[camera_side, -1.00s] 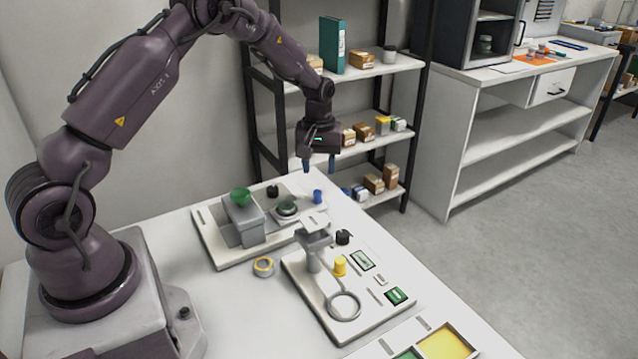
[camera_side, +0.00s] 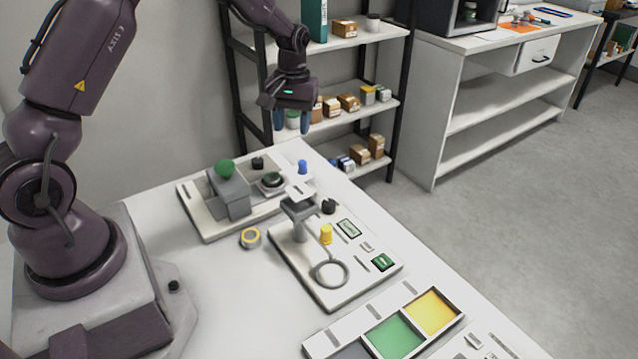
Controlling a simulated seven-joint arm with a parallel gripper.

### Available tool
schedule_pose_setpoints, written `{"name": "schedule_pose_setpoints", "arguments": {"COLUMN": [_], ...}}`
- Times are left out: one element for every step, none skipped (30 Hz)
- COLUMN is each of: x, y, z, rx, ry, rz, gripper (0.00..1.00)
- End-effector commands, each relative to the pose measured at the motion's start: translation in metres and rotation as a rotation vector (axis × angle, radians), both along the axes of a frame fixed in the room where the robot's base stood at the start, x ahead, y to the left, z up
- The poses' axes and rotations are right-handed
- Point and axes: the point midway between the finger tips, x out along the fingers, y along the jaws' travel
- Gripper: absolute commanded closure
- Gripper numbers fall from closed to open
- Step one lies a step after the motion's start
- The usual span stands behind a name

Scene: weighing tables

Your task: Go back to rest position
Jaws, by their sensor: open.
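My gripper (camera_side: 291,121) is open, with its two blue fingertips apart and pointing down. Nothing shows between the fingers on the table side; a shelf item appears behind them. It hangs in the air above the far end of the white table (camera_side: 225,292).
A tray (camera_side: 460,316) with coloured compartments is at the front. A shelf rack (camera_side: 392,110) stands behind.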

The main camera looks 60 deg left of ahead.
Motion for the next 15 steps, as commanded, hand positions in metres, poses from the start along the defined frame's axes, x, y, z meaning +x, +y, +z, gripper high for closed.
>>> {"name": "schedule_pose_setpoints", "arguments": {"x": [-0.009, -0.014, -0.021, -0.027, -0.033, -0.041, -0.047, -0.054, -0.065, -0.073, -0.081, -0.092, -0.101, -0.109, -0.121], "y": [-0.009, -0.013, -0.02, -0.025, -0.03, -0.038, -0.043, -0.049, -0.058, -0.064, -0.07, -0.078, -0.084, -0.09, -0.097], "z": [0.014, 0.021, 0.03, 0.038, 0.046, 0.057, 0.065, 0.074, 0.085, 0.093, 0.101, 0.112, 0.118, 0.125, 0.133], "rx": [-0.003, -0.005, -0.007, -0.007, -0.007, -0.006, -0.003, -0.002, 0.002, 0.005, 0.01, 0.016, 0.021, 0.028, 0.036], "ry": [-0.009, -0.013, -0.019, -0.025, -0.033, -0.045, -0.055, -0.067, -0.083, -0.096, -0.111, -0.131, -0.145, -0.161, -0.181], "rz": [-0.045, -0.071, -0.104, -0.13, -0.158, -0.196, -0.224, -0.253, -0.293, -0.323, -0.353, -0.392, -0.421, -0.449, -0.486], "gripper": [0.54, 0.54, 0.54, 0.54, 0.54, 0.54, 0.54, 0.54, 0.54, 0.54, 0.54, 0.54, 0.54, 0.54, 0.54]}}
